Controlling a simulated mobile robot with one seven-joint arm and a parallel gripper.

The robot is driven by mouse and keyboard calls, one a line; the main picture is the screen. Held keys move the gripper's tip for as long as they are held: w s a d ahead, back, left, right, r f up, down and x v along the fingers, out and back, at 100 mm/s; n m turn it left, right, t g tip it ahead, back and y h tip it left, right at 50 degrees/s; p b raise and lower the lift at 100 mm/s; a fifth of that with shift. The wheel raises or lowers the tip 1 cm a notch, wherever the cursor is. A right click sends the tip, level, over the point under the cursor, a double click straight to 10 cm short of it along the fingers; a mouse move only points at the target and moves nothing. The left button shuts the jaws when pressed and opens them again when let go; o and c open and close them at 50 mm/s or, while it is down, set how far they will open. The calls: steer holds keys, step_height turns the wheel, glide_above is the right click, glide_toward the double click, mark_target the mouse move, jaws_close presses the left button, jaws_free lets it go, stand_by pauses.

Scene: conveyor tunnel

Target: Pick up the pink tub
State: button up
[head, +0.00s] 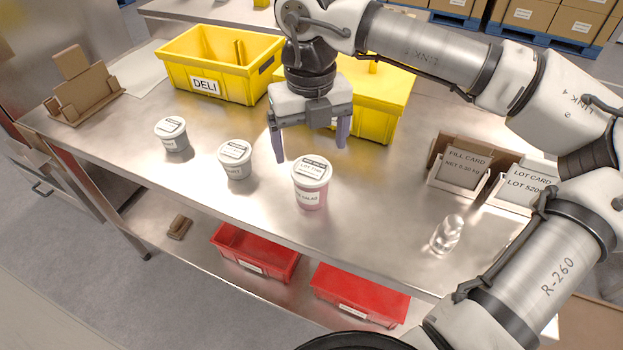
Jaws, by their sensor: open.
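How high the fingertips are above the table is hard to tell.
Two white lidded tubs, one (235,160) and another (172,134), stand left of it. A yellow DELI bin (205,85) and another yellow bin (385,105) stand behind. Card holders (458,180) and a clear bottle (447,235) are right. Red bins (255,252) sit below.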

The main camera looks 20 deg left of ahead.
mark_target(311, 169)
step_height(311, 169, down, 8)
steer(key=shift+r+p, duration=0.15)
steer(key=shift+p, duration=0.8)
steer(key=c, duration=1)
steer(key=shift+c, duration=0.3)
steer(key=shift+r, duration=0.15)
step_height(311, 169, up, 20)
steer(key=b, duration=0.2)
steer(key=o, duration=0.5)
steer(key=c, duration=0.7)
steer(key=shift+c, duration=0.2)
